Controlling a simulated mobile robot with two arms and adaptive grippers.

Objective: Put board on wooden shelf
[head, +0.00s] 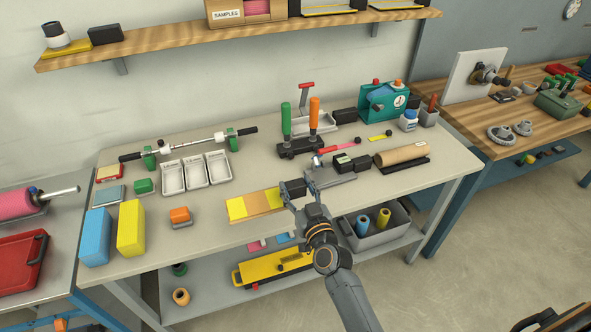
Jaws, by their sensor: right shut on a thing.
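The wooden shelf (180,42) is fixed to the wall at the top of the head view, well above and behind the gripper. My left gripper is not in view.
On the shelf are a samples box (228,14), a black block (106,34) and a white-and-black jar (54,36); its middle-left stretch is bare. On the bench, white trays (196,172), green and orange upright handles (300,120) and a cardboard roll (402,154) stand behind the board.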

